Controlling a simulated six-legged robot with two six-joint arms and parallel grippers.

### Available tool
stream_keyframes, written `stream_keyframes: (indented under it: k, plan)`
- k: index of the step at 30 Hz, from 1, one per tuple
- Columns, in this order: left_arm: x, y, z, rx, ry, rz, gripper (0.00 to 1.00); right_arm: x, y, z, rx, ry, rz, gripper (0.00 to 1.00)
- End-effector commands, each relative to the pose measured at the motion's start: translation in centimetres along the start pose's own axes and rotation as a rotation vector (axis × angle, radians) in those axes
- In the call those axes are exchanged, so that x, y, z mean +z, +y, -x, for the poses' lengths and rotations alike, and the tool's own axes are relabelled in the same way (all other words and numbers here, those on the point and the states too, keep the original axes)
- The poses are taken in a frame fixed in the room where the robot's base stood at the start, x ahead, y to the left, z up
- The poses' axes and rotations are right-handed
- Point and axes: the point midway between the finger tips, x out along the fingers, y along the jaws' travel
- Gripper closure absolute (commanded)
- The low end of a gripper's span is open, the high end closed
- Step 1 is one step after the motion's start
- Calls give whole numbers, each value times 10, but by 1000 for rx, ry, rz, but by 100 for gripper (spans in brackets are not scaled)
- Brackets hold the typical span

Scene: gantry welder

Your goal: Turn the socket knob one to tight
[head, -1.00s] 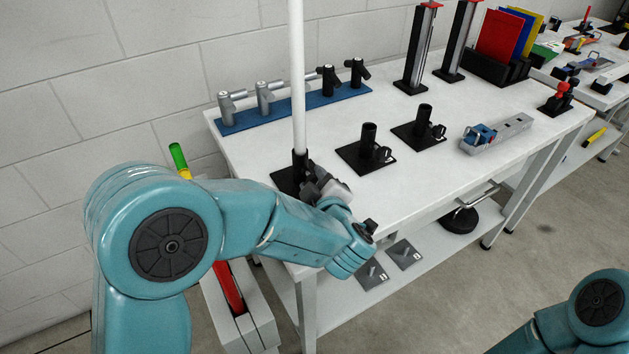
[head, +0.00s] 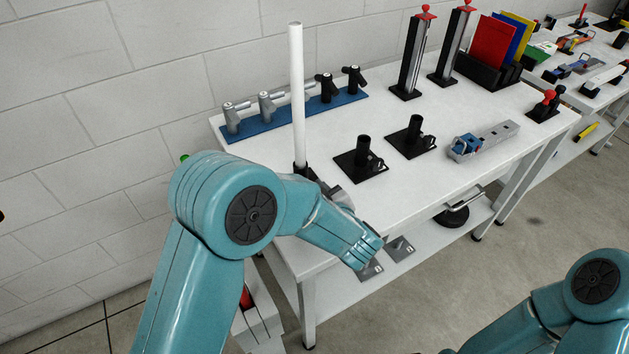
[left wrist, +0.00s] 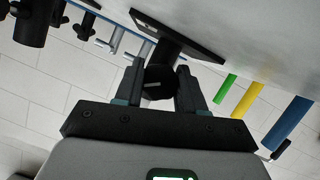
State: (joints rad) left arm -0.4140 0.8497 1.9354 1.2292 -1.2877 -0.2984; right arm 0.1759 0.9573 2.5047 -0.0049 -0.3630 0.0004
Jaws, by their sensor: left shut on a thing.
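A white pole (head: 297,95) stands upright in a black socket (head: 301,172) at the near left of the white table. In the left wrist view a round black knob (left wrist: 157,84) sits between the two fingers of my left gripper (left wrist: 158,78), which is shut on it. Behind the knob is the socket's dark base plate (left wrist: 165,31). In the head view my left wrist covers the knob and most of the base. I cannot tell how far the knob is turned. My right arm is at the lower right, and its gripper is out of view.
Two empty black sockets (head: 361,163) (head: 413,139) stand to the right. A blue strip (head: 290,118) with grey and black clamps lies along the back. Black upright stands (head: 411,55), coloured sheets (head: 493,45) and a grey block (head: 486,138) are further right. The front middle tabletop is clear.

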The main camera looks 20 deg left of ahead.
Motion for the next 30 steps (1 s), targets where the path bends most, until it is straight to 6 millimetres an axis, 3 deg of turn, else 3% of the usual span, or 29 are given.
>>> stream_keyframes:
  k: [1,7,24,25,26,30]
  plan:
    - [-8,2,1,-11,10,-18,91,0,-4,10,0,0,0,100]
    - [-7,2,0,-39,11,-87,91,0,-7,20,0,0,0,100]
    - [-6,3,-1,-50,14,-117,91,0,-8,23,0,0,0,100]
    - [-6,3,-1,-50,14,-117,54,1,-8,23,0,0,0,100]
    - [-6,3,-1,-50,14,-117,50,0,-8,23,0,0,0,100]
    - [-4,2,-1,-51,10,-119,50,0,-8,23,0,0,0,100]
